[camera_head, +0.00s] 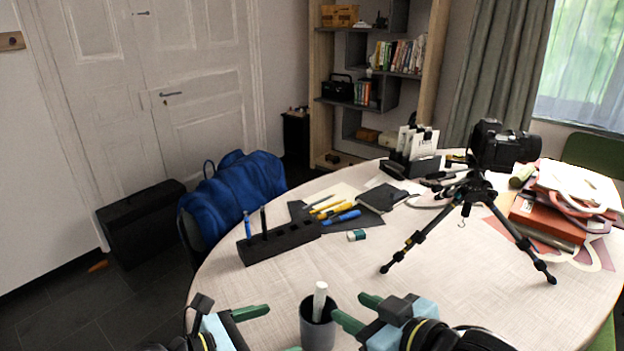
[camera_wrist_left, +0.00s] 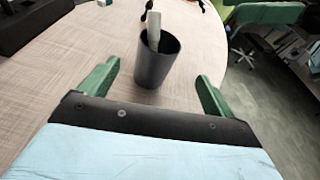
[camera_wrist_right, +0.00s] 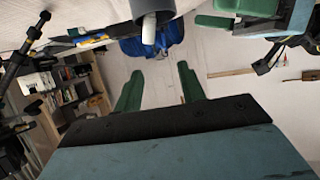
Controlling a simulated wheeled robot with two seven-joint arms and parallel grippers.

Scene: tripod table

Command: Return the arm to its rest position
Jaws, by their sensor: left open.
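My left gripper (camera_head: 281,329) is at the table's front edge, left of a dark grey cup (camera_head: 318,328). In the left wrist view its green fingers (camera_wrist_left: 157,82) are spread and empty, with the cup (camera_wrist_left: 157,66) beyond and between them. A white marker (camera_head: 320,300) stands tilted in the cup. My right gripper (camera_head: 349,306) is just right of the cup, pointing toward it. In the right wrist view its green fingers (camera_wrist_right: 158,78) are apart with nothing between them; the cup's rim (camera_wrist_right: 150,12) shows beyond them at the top.
The round table (camera_head: 400,298) bears a black slotted holder (camera_head: 278,243) with pens, an eraser (camera_head: 356,235), a small tripod with a camera (camera_head: 492,145), and books (camera_head: 545,218) at the right. A blue bag (camera_head: 232,190) is beyond the left edge.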

